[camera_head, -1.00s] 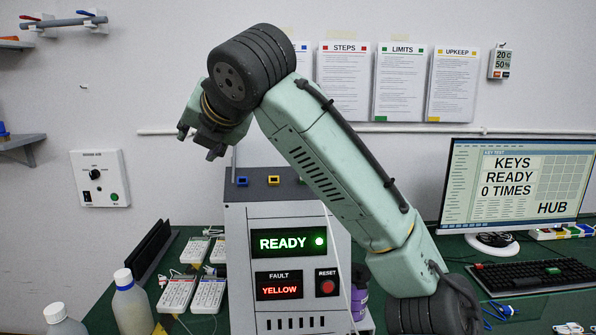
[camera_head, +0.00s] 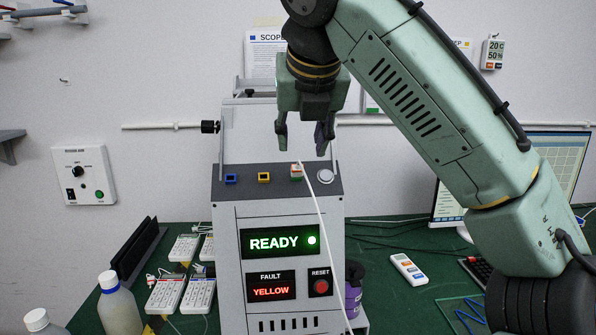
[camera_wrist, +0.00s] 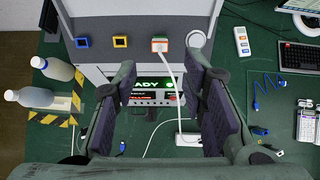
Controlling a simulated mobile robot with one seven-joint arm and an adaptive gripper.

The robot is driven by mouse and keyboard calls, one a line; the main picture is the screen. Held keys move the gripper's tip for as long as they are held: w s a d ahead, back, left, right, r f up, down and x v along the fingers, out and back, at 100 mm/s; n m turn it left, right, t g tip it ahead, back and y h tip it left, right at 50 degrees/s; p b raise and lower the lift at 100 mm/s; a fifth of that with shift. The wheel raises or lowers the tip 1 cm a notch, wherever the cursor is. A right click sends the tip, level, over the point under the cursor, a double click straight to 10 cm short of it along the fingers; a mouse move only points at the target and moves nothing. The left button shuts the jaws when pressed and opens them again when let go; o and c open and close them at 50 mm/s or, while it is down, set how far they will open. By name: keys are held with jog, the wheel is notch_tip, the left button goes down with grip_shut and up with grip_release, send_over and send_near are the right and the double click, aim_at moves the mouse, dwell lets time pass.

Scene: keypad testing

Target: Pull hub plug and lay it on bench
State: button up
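A white plug (camera_head: 297,169) with an orange-edged base sits in the third socket from the left on top of the grey tester (camera_head: 228,230). Its white cable hangs down the tester's front. In the wrist view the plug (camera_wrist: 160,43) stands ahead of my gripper, and its cable runs down toward a white block (camera_wrist: 188,139) near the tester's foot. My gripper (camera_head: 303,146) points down above the plug, open and empty, its fingers apart; the wrist view shows the open gap (camera_wrist: 160,85) too. The green bench (camera_head: 400,232) lies around the tester.
Blue (camera_head: 231,179) and yellow (camera_head: 264,177) sockets and a round white button (camera_head: 325,176) flank the plug. Keypads (camera_head: 166,294) and bottles (camera_head: 118,305) stand left. A white remote-like keypad (camera_head: 409,269) lies right. Bare bench shows around that keypad.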

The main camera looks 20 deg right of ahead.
aim_at(297, 167)
jog(key=shift+x, duration=4.45)
jog(key=shift+c, duration=0.4)
grip_shut()
jog(key=shift+r, duration=0.1)
jog(key=shift+v, duration=2.95)
